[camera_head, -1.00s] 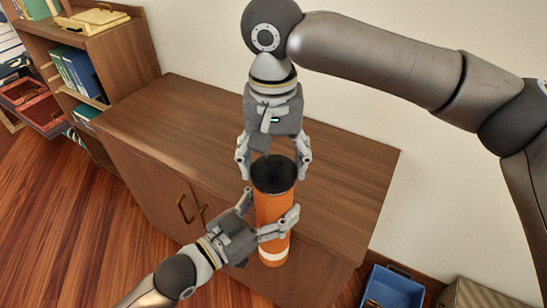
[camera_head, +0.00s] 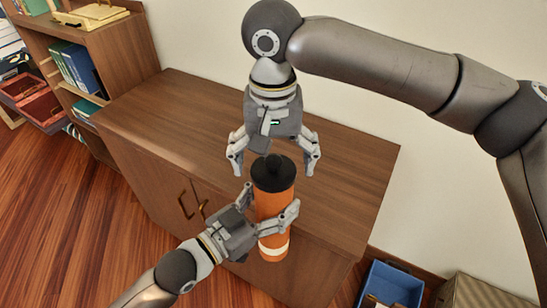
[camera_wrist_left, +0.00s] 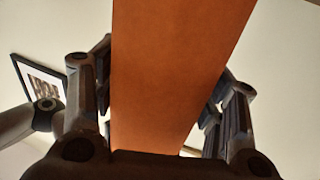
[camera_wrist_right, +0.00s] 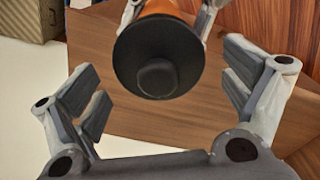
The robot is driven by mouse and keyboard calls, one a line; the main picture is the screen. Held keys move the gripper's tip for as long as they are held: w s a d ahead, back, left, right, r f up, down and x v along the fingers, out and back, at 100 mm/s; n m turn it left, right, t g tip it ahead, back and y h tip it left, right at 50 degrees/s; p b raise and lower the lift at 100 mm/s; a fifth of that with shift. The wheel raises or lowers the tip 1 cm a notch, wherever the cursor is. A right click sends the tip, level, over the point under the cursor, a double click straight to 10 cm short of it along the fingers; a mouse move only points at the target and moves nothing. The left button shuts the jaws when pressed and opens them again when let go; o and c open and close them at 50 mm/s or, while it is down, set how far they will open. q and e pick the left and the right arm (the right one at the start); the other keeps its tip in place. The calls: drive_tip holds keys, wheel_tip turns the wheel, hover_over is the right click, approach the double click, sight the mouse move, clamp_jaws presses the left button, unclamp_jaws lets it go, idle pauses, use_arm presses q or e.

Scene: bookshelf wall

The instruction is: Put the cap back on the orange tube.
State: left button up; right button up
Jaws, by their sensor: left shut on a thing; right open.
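The orange tube (camera_head: 272,206) stands roughly upright in front of the cabinet, with a white band near its bottom. My left gripper (camera_head: 270,212) is shut around its middle; the orange wall also fills the left wrist view (camera_wrist_left: 175,80). The black cap (camera_head: 273,172) with a round knob sits on the tube's top end; it also shows in the right wrist view (camera_wrist_right: 158,60). Whether it is fully seated cannot be told. My right gripper (camera_head: 274,163) is open above the cap, its fingers spread apart on either side and not touching it in the right wrist view.
The wooden cabinet top (camera_head: 180,110) is bare. A bookshelf (camera_head: 110,55) with several books stands at the left. A blue bin (camera_head: 392,285) and a woven box (camera_head: 480,293) are on the floor at the lower right.

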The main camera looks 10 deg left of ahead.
drive_tip(key=shift+r, duration=0.15)
wheel_tip(320, 180, up, 12)
idle(0.5)
idle(0.5)
